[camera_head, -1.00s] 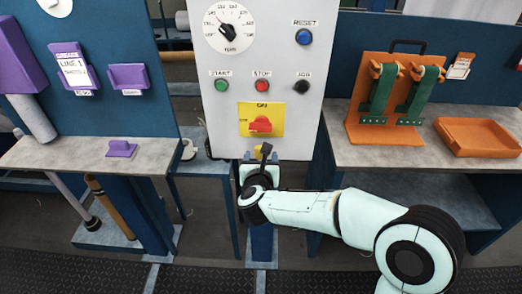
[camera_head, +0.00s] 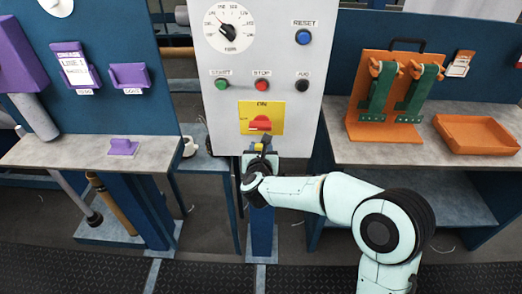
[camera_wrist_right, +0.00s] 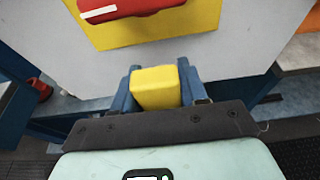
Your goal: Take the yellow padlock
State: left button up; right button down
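The yellow padlock (camera_wrist_right: 157,88) shows as a yellow block just beyond the dark palm of my right gripper in the right wrist view. Blue upright pieces stand close on both of its sides. In the head view my right gripper (camera_head: 258,160) is at the padlock (camera_head: 257,147), just under the control panel and above a blue post. The wrist and palm hide the lower part of the padlock. I cannot tell whether the fingers are shut on it. My left gripper is not in view.
The grey control panel (camera_head: 300,130) stands right behind, with a red switch (camera_head: 260,123) on a yellow plate above the padlock. A left bench (camera_head: 60,152) holds a purple piece (camera_head: 123,147). The right bench (camera_head: 370,153) holds an orange stand (camera_head: 385,132) and tray (camera_head: 475,135).

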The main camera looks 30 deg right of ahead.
jog(key=shift+r, duration=0.3)
jog(key=shift+r, duration=0.35)
jog(key=shift+r+p, duration=0.7)
jog(key=shift+r, duration=1.15)
